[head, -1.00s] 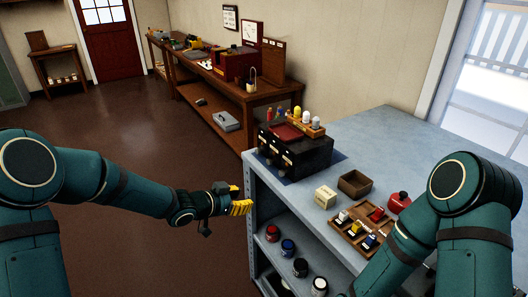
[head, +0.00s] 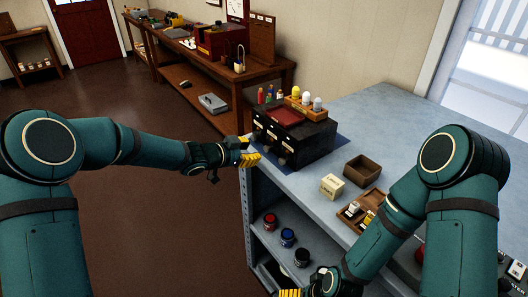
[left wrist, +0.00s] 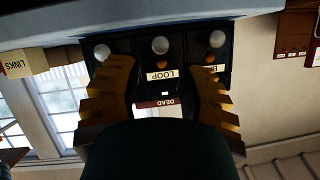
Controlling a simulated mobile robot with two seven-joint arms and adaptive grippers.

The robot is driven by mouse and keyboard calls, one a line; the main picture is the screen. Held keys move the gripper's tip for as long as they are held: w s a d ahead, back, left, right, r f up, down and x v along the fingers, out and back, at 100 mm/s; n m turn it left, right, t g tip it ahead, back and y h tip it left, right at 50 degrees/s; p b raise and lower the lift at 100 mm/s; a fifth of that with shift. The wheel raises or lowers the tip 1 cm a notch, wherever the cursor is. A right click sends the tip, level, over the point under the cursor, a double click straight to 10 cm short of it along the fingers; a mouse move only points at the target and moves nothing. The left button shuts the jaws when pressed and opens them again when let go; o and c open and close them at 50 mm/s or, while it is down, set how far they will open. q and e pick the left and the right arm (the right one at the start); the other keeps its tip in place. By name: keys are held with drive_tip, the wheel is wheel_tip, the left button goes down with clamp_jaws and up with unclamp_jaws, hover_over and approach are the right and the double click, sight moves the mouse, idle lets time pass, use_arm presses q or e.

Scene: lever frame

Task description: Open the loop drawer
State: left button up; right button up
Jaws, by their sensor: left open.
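The loop drawer is in the black drawer box (head: 312,142) at the far left corner of the grey bench. My left gripper (head: 249,152) is open and empty in front of the box. In its wrist view the yellow fingers stand apart on either side of the label; I cannot tell if they touch anything. The drawer looks shut. My right gripper (head: 288,293) barely shows at the bottom edge.
On the grey bench (head: 385,125) stand a cream box (head: 332,186), an open brown box (head: 362,170) and a wooden tray (head: 372,203). A rack with coloured bulbs (head: 304,105) sits on the drawer box. Paint cans (head: 287,237) stand on the shelf below.

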sight(265, 149)
use_arm(q)
drive_tip(key=x, duration=0.6)
drive_tip(key=shift+w+d+b, duration=0.15)
drive_tip(key=shift+b, duration=0.2)
clamp_jaws()
